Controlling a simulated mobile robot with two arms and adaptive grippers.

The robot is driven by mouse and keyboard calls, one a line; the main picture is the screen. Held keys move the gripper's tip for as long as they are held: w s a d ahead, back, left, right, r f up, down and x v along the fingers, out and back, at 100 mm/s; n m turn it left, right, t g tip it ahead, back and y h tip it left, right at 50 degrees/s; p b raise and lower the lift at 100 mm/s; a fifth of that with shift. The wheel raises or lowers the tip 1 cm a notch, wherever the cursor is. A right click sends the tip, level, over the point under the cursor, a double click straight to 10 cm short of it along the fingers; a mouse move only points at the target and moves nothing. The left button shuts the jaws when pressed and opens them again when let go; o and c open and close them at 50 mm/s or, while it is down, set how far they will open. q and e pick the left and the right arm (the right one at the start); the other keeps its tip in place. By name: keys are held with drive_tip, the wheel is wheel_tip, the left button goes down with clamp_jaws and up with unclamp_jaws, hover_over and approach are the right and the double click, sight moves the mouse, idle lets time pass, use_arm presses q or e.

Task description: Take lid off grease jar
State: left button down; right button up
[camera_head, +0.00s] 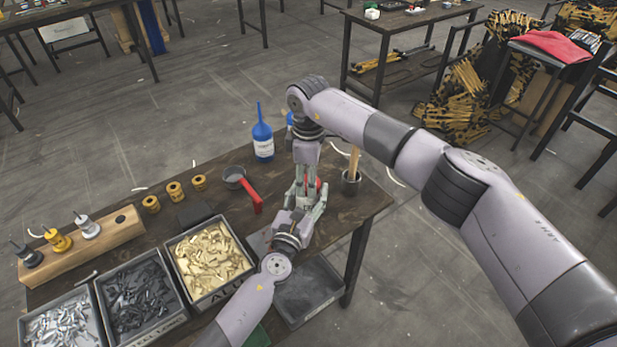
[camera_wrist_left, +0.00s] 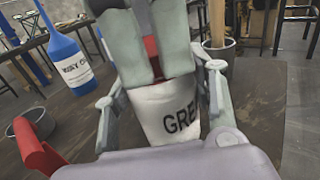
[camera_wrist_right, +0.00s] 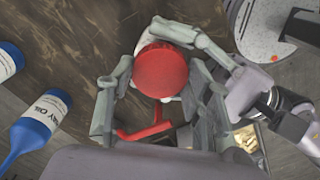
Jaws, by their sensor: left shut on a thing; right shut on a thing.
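The white grease jar (camera_wrist_left: 168,112), lettered "GRE", stands upright in the left wrist view between the fingers of my left gripper (camera_head: 309,203), which is shut on its sides. My right gripper (camera_head: 309,184) points down from above and is shut on the red lid (camera_wrist_right: 162,72). The lid shows as a round red disc in the right wrist view, and as a strip between the fingers in the left wrist view (camera_wrist_left: 151,47). The lid is at the jar's mouth; the fingers hide whether it is seated or slightly lifted.
A blue oil bottle (camera_head: 263,140) stands behind left. A grey pot (camera_head: 234,178) with a red handle is left of the grippers, and a grey cup (camera_head: 351,183) with a wooden handle in it is close on the right. Parts bins (camera_head: 212,290) line the front.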

drive_tip(key=c, duration=0.5)
drive_tip(key=n, duration=0.6)
drive_tip(key=shift+n, duration=0.4)
drive_tip(key=n, duration=0.3)
drive_tip(key=shift+n, duration=0.4)
drive_tip(key=n, duration=1.4)
drive_tip(key=shift+r, duration=0.1)
drive_tip(key=n, duration=2.9)
